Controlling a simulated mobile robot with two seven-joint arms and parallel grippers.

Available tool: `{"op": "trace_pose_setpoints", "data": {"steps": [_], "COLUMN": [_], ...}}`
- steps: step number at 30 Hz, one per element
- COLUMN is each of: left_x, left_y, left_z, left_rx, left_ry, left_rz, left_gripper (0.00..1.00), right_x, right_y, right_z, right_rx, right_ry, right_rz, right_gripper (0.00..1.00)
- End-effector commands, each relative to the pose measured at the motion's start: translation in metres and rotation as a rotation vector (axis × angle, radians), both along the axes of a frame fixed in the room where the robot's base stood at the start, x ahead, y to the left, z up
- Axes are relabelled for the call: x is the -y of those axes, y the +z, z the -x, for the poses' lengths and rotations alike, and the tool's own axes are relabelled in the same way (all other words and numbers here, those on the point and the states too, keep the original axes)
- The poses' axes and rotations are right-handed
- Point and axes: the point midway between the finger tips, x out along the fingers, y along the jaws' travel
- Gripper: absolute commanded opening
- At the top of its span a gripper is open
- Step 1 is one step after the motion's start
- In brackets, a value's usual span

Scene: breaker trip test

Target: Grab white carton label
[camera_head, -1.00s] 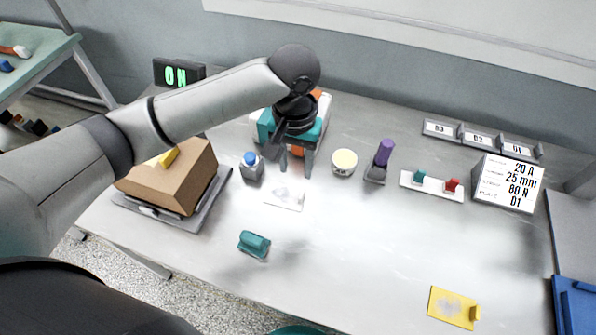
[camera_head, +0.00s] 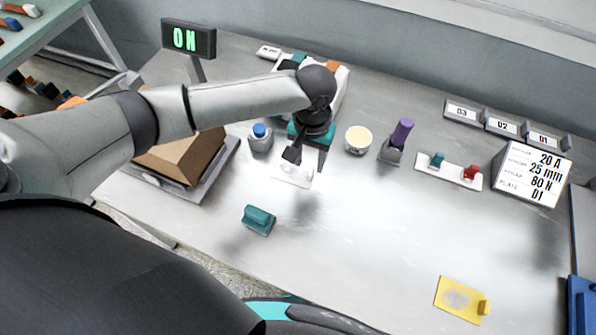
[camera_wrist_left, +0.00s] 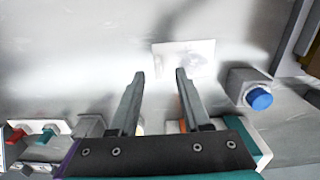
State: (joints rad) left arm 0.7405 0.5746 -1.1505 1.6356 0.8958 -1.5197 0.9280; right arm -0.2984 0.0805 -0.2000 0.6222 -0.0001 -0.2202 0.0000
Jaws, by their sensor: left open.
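A flat white label (camera_head: 296,174) with a grey smudge lies on the table left of centre. It also shows ahead of the fingers in the left wrist view (camera_wrist_left: 198,55). My left gripper (camera_head: 307,162) is over the label's far part in the head view, pointing down, open and empty. In the left wrist view its fingertips (camera_wrist_left: 160,75) are apart, with the right fingertip close to the label's near edge. Part of the label is hidden by the gripper in the head view. My right gripper is not in view.
A blue-capped grey block (camera_head: 260,138) stands left of the label. A cream-topped tub (camera_head: 358,140) and a purple-handled stamp (camera_head: 397,142) stand right. A brown carton (camera_head: 180,158) is at left, a teal block (camera_head: 258,219) nearer. A yellow card (camera_head: 458,299) lies front right.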

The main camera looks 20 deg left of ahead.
Motion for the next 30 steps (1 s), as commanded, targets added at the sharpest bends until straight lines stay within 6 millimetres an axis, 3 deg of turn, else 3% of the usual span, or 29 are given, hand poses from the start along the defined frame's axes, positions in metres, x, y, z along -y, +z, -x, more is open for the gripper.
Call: {"op": "trace_pose_setpoints", "data": {"steps": [6,16,27,30], "left_x": [0.003,0.003,0.003,0.003], "left_y": [-0.034,-0.04,-0.04,-0.04], "left_z": [0.0,0.0,0.0,0.0], "left_rx": [-0.001,0.0,0.0,0.0], "left_ry": [0.0,-0.001,-0.001,-0.001], "left_rz": [-0.002,-0.001,-0.001,-0.001], "left_gripper": [0.47,0.47,0.06,0.0], "right_x": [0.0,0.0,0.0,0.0], "right_y": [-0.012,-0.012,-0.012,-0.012], "right_z": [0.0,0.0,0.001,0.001], "right_rx": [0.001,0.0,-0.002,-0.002], "right_ry": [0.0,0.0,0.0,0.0], "right_rz": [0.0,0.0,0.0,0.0], "right_gripper": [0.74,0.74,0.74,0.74]}}
